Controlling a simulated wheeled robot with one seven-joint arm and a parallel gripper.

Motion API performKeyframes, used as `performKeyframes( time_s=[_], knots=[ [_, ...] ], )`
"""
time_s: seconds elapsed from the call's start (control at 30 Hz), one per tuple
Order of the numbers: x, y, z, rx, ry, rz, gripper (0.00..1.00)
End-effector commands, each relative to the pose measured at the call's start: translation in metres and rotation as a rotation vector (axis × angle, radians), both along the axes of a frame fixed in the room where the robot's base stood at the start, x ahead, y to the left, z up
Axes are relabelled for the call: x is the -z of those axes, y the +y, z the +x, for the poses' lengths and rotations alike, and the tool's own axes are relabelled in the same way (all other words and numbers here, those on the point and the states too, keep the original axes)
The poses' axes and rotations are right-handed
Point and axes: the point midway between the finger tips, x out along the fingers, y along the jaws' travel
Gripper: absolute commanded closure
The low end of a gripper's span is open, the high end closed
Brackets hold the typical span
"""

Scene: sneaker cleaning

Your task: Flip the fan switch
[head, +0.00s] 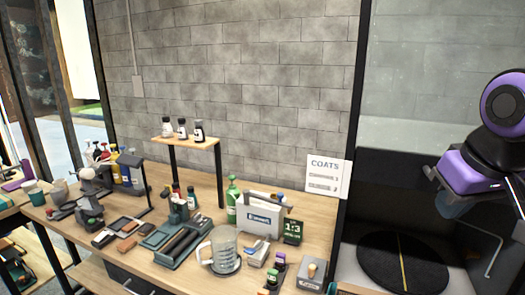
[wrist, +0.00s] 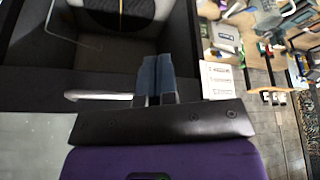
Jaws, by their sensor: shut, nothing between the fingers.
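I cannot pick out a fan switch for certain in either view. A small grey box (head: 138,88) sits on the brick wall at the end of a vertical conduit; I cannot tell what it is. My gripper (head: 452,208) is at the right of the head view, in front of the upper part of a dark booth (head: 378,175). In the wrist view my gripper (wrist: 155,68) shows its blue-grey fingers together and empty, in front of the booth's opening. A pale bar (wrist: 98,95) shows just left of the fingers.
A round dark turntable (head: 380,265) with a yellow line lies in the booth, beside a thin bent rod (head: 495,255). A white COATS sign (head: 328,178) stands at the booth's left edge. The wooden bench (head: 290,205) is crowded with bottles, a jug (head: 224,250) and tools.

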Motion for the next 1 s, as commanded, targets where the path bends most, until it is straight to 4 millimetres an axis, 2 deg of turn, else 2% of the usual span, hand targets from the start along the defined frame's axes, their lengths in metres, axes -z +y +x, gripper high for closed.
performKeyframes(
  time_s=[0.1, 0.33, 1.0],
  knots=[
    [-0.012, -0.008, -0.025, 0.037, -0.036, 0.022, 1.00],
    [-0.020, -0.014, -0.052, 0.072, -0.068, 0.047, 1.00],
    [-0.020, -0.014, -0.053, 0.075, -0.066, 0.055, 1.00]
  ],
)
